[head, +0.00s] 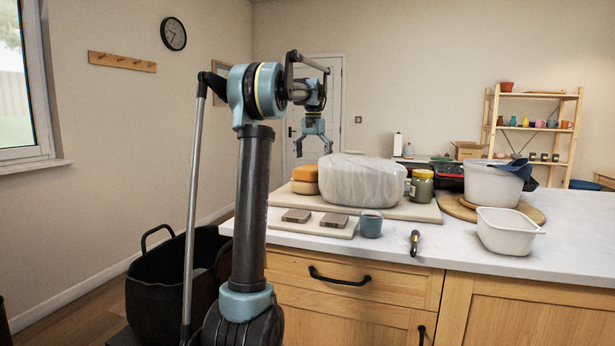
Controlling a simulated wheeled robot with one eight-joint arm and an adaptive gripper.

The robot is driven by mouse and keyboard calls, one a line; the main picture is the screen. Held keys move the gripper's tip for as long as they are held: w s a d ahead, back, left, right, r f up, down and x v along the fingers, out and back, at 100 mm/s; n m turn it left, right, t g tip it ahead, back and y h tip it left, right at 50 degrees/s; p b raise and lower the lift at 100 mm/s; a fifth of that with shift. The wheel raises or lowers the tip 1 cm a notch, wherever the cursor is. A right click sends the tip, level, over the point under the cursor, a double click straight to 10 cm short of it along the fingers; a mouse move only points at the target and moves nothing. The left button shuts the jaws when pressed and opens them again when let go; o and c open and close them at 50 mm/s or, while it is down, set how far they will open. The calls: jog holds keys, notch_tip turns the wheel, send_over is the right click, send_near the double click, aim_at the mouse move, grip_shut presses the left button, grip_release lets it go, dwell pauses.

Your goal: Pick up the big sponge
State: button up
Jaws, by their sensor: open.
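A rounded orange block (304,180) that looks like the big sponge sits on the board at the counter's left end. My gripper (313,150) is open and empty, pointing down above the sponge and the wrapped lump. There is a clear gap below its fingers. I cannot tell how far behind or in front of the sponge it is.
The plastic-wrapped lump (361,181) stands right of the sponge, with a jar (422,187) beyond it. Small blocks (297,215) and a cup (371,224) are in front. White tubs (505,231) stand to the right. A black bucket (170,290) is on the floor at left.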

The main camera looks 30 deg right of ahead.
aim_at(311, 167)
jog(key=f, duration=0.4)
jog(key=shift+w+a, duration=0.25)
jog(key=shift+w, duration=0.1)
jog(key=shift+f, duration=0.6)
jog(key=shift+c, duration=0.3)
jog(key=c, duration=0.7)
